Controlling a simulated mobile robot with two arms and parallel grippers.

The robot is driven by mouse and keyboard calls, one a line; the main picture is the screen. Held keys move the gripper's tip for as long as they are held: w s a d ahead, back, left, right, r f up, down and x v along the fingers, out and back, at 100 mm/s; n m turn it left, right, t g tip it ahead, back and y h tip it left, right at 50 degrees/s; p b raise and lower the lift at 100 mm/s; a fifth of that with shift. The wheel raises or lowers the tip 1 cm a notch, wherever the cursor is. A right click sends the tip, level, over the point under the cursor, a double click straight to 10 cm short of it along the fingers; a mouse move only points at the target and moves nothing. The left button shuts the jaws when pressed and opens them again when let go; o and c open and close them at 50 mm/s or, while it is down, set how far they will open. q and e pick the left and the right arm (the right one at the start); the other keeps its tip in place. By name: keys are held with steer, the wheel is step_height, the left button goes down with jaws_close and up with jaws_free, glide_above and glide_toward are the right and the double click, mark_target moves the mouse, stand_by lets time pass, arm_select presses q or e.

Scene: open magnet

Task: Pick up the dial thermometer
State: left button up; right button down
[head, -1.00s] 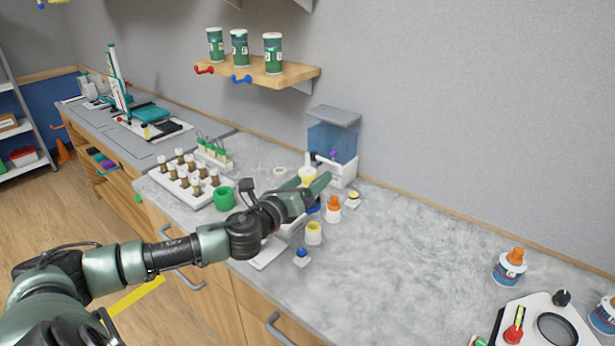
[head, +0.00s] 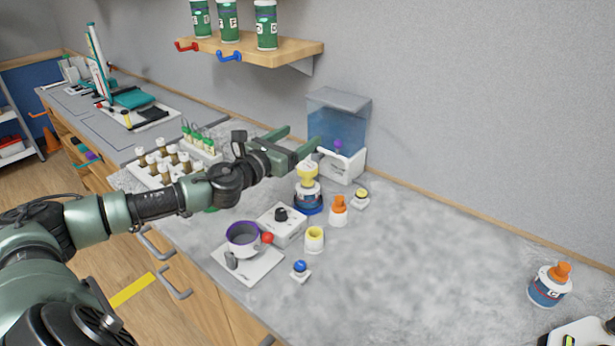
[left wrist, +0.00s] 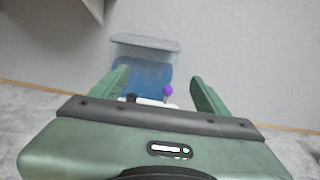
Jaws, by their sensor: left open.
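I cannot make out a dial thermometer for sure in either view. My left gripper (head: 303,139) is open and empty, raised above the counter in front of the blue clear-walled tank (head: 336,120). In the left wrist view the open fingers (left wrist: 160,76) frame the tank (left wrist: 142,68). A purple ball-topped piece (left wrist: 168,90) and a small dark piece (left wrist: 131,98) show at the tank's front, between the fingers. The purple ball also shows in the head view (head: 338,144). The gripper body hides the tank's lower front in the wrist view. My right gripper is not in view.
A yellow-topped blue bottle (head: 309,200), an orange-capped bottle (head: 338,212) and a yellow vial (head: 314,240) stand near the tank. A purple-rimmed pot (head: 243,240) sits on a white plate (head: 262,272). A wall shelf (head: 290,53) is above. The counter's right middle (head: 430,260) is clear.

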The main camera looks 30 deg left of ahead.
mark_target(301, 174)
arm_select(q)
steer(key=f+b, duration=0.2)
steer(key=f, duration=0.4)
steer(key=f+b, duration=0.2)
steer(key=f, duration=0.4)
steer(key=shift+w+a+f+b, duration=0.1)
steer(key=shift+w+f+b, duration=0.1)
steer(key=shift+f+b, duration=0.15)
steer(key=shift+w+a+r+p, duration=0.1)
steer(key=shift+w+r+p, duration=0.25)
steer(key=shift+w+r, duration=0.15)
steer(key=shift+w, duration=0.65)
steer(key=w, duration=0.2)
steer(key=w+p, duration=0.1)
steer(key=w, duration=0.2)
steer(key=shift+w+d+f, duration=0.15)
steer(key=shift+d, duration=0.05)
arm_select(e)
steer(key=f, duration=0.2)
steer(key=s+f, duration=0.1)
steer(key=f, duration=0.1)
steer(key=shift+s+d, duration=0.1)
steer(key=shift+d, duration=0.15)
arm_select(q)
jaws_close()
